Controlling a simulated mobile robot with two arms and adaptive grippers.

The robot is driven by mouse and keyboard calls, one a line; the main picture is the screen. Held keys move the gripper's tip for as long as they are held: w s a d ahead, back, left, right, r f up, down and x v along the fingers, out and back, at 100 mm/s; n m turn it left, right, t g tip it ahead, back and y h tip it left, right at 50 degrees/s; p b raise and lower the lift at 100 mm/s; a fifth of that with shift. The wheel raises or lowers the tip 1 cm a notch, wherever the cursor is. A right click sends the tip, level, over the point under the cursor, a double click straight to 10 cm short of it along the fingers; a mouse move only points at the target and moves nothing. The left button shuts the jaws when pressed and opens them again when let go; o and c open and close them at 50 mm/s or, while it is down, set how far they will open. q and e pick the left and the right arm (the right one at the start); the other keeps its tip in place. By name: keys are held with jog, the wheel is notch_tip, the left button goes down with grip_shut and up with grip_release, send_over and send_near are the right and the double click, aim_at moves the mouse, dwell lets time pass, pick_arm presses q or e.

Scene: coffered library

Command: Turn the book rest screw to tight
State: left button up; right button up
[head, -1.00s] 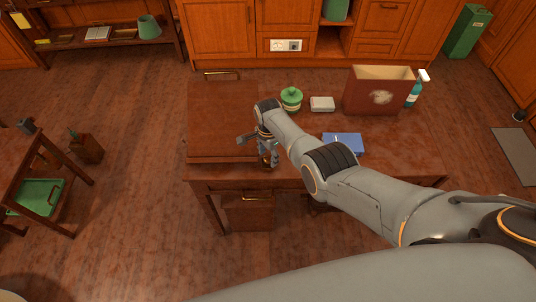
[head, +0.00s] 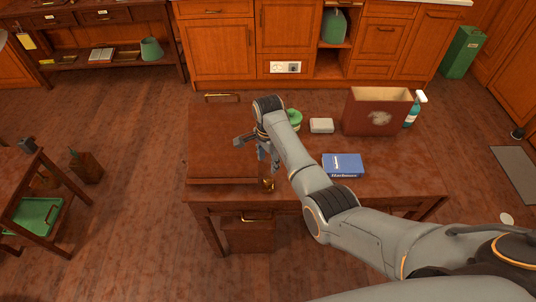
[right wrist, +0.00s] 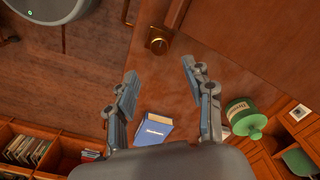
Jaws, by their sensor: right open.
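The book rest (head: 222,145) is a flat wooden board at the left end of the desk. A round brass screw knob (head: 268,184) sits at its near right corner. In the right wrist view the knob (right wrist: 158,42) lies ahead of the fingertips, roughly centred between them. My right gripper (head: 266,158) is open and empty, above the board's right edge; its two spread fingers also show in the right wrist view (right wrist: 159,74). The gripper appears apart from the knob. Whether the screw is tight cannot be told. My left gripper is not in view.
On the desk (head: 400,175) are a blue book (head: 343,165), a green jar (head: 295,118) partly behind my arm, a white block (head: 321,125), a brown box (head: 375,112) and a spray bottle (head: 415,110). A small table (head: 30,190) stands at the left.

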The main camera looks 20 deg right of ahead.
jog(key=shift+r, duration=1.35)
